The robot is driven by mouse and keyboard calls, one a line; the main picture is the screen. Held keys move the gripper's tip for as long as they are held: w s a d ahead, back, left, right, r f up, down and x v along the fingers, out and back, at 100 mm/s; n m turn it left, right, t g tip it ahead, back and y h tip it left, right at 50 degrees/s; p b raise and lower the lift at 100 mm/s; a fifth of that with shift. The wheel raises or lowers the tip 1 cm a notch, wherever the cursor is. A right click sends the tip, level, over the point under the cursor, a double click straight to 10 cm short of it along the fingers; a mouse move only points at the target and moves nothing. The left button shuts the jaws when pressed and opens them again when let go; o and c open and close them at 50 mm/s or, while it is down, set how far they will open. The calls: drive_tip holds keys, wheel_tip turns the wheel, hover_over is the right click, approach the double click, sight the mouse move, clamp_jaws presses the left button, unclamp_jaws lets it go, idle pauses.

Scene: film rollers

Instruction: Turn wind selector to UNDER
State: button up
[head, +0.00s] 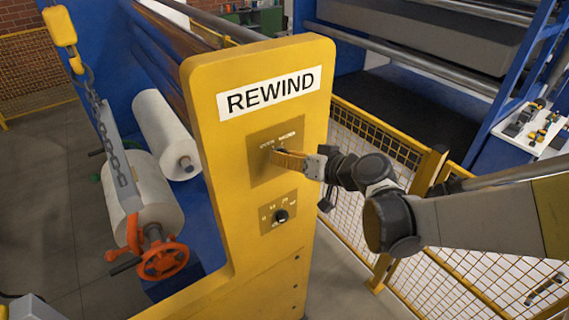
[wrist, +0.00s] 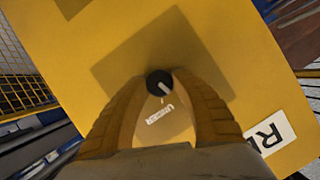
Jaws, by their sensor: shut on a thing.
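The wind selector is a round black knob (wrist: 159,78) with a white pointer line, on a plate (wrist: 110,65) of the yellow REWIND panel. In the wrist view the pointer line slants down and right, toward the side with a small white label (wrist: 159,115); the label is turned and hard to read for certain. My gripper (head: 276,154) is at the upper plate (head: 290,138) in the head view. Its yellow ribbed fingers are shut on the knob, one fingertip on either side. The fingers hide most of the knob in the head view.
A second plate with a black knob (head: 281,215) sits just below. A REWIND sign (head: 268,94) is above. Film rolls (head: 165,130) and an orange handwheel (head: 163,260) are to the left. A yellow mesh fence (head: 365,145) stands right, behind my arm.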

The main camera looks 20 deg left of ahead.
drive_tip(key=m+y+b, duration=0.1)
drive_tip(key=b, duration=0.1)
drive_tip(key=m+g+b, duration=0.1)
drive_tip(key=m+b, duration=0.1)
drive_tip(key=shift+d+f+y+b, duration=0.1)
drive_tip(key=shift+f+y+b, duration=0.2)
drive_tip(key=shift+y+b, duration=0.1)
drive_tip(key=m+b, duration=0.1)
drive_tip(key=b, duration=0.1)
drive_tip(key=m+y+b, duration=0.1)
drive_tip(key=m, duration=0.1)
drive_tip(key=shift+r+g+y+b, duration=0.15)
drive_tip(key=shift+g+y+b, duration=0.15)
drive_tip(key=shift+b, duration=0.1)
drive_tip(key=shift+r+m, duration=0.1)
drive_tip(key=shift+m, duration=0.2)
drive_tip(key=o, duration=1.2)
drive_tip(key=v, duration=1.2)
